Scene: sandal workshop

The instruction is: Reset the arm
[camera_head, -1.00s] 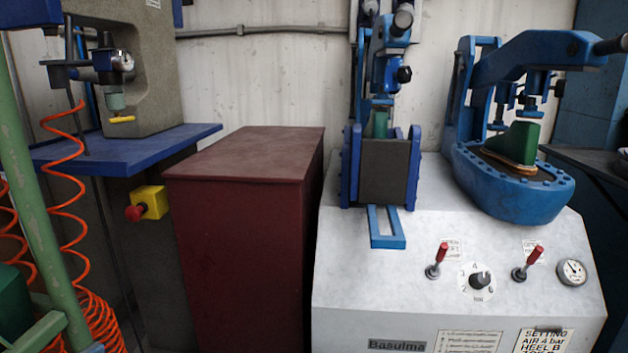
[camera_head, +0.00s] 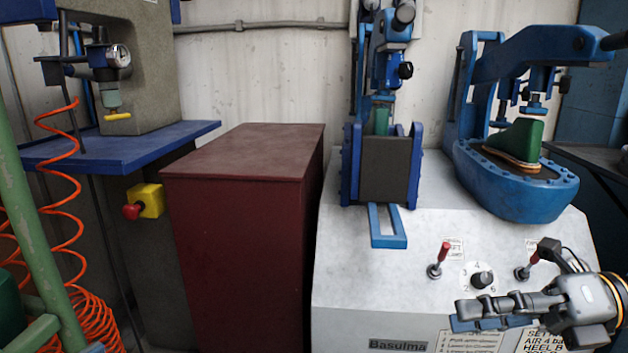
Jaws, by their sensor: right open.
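My right gripper (camera_head: 478,312) is in the lower right of the head view, in front of the white front panel of the machine (camera_head: 345,270). Its fingers point left, and it holds nothing that I can see. It covers the gauge and part of the lower labels, and its wrist is close to the right red-handled lever (camera_head: 533,258); I cannot tell whether they touch. My left gripper is not in view.
A second red-handled lever (camera_head: 442,254) and a dial (camera_head: 482,279) are on the panel. A blue press (camera_head: 520,190) holds a green last (camera_head: 518,140). A dark red cabinet (camera_head: 240,240) stands left of the machine. Orange coiled hose (camera_head: 92,320) hangs at far left.

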